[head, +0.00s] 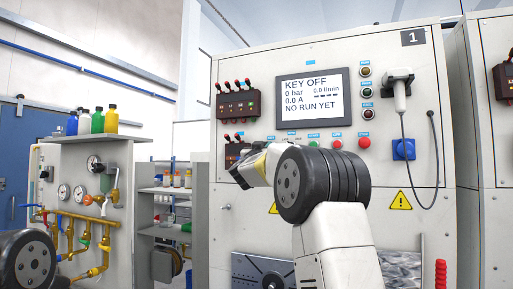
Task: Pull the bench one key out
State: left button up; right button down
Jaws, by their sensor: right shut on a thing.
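Bench one (402,165) is the light grey cabinet marked 1. Its screen (311,97) reads KEY OFF, 0 bar, 0.0 A and NO RUN YET. My right gripper (243,170) is at the left part of the front panel, just below the lower dark block with red levers. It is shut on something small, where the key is. The key itself is hidden by the gripper and my wrist. My left gripper is out of view; only a dark joint of my left arm shows at the lower left.
A row of buttons (337,145) runs under the screen. A white handset (399,88) with a hanging cable is on the right of the panel. A piping stand (112,165) with gauges and bottles is at left, and shelves (165,190) stand behind.

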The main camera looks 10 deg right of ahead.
aim_at(265, 144)
jog(key=shift+s+a+f, duration=0.1)
jog(key=shift+s+a, duration=0.3)
jog(key=shift+s, duration=0.35)
jog(key=shift+s+a, duration=0.4)
jog(key=shift+s, duration=0.3)
jog(key=s+a, duration=0.3)
jog(key=s, duration=0.3)
jog(key=shift+a+f, duration=0.15)
jog(key=shift+f, duration=0.1)
dwell(1.2)
